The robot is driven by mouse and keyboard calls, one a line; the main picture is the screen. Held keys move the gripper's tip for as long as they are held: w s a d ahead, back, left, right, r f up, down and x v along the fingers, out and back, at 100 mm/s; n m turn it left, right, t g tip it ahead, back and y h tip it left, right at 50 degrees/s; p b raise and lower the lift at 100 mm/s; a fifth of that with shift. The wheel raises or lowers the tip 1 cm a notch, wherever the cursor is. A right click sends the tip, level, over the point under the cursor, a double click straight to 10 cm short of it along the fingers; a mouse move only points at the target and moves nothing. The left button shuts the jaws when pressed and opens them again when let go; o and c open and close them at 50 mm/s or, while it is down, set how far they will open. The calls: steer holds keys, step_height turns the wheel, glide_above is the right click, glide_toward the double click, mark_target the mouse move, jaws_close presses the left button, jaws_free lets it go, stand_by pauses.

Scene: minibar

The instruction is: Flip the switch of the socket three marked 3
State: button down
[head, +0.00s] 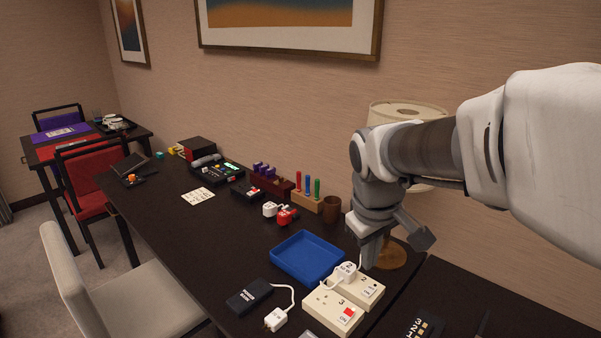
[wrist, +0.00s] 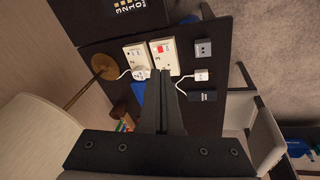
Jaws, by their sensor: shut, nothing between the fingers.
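Socket three (head: 325,308) is a cream box marked 3 with a red switch (head: 348,313) at its right end. In the wrist view socket three (wrist: 167,65) lies just beyond my fingertips, with its red switch (wrist: 160,48) at the far end. Socket two (head: 368,291) stands beside it, marked 2, with a white plug (head: 346,271) seated in it. My gripper (head: 370,262) is shut and empty, pointing down above and behind the sockets. It also shows in the wrist view (wrist: 170,76). The tilt of the red switch is too small to read.
A blue tray (head: 306,258) lies left of the sockets. A black box (head: 249,296) with a corded white plug (head: 275,319) lies in front. A lamp (head: 390,258) stands behind my gripper. A dark number panel (head: 423,328) is at the right.

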mark_target(347, 313)
steer(key=w+f+n+g+b, duration=0.1)
steer(key=w+f+n+b, duration=0.2)
steer(key=w+f, duration=0.7)
step_height(347, 313, down, 3)
steer(key=shift+w+a+n+g+b, duration=0.15)
steer(key=shift+a+n+g+b, duration=0.15)
steer(key=shift+a+n+g, duration=0.1)
steer(key=f+b, duration=0.1)
steer(key=f, duration=0.3)
steer(key=f+b, duration=0.1)
steer(key=f, duration=0.4)
steer(key=w+d+f+b, duration=0.1)
steer(key=f, duration=0.4)
steer(key=shift+w+d+b, duration=0.1)
steer(key=shift+b, duration=0.2)
steer(key=shift+r+p, duration=0.15)
steer(key=shift+p, duration=0.3)
steer(key=shift+d+y+p, duration=0.1)
steer(key=shift+y+p, duration=0.2)
steer(key=shift+p, duration=0.2)
steer(key=shift+f+g, duration=0.3)
steer(key=shift+f, duration=0.15)
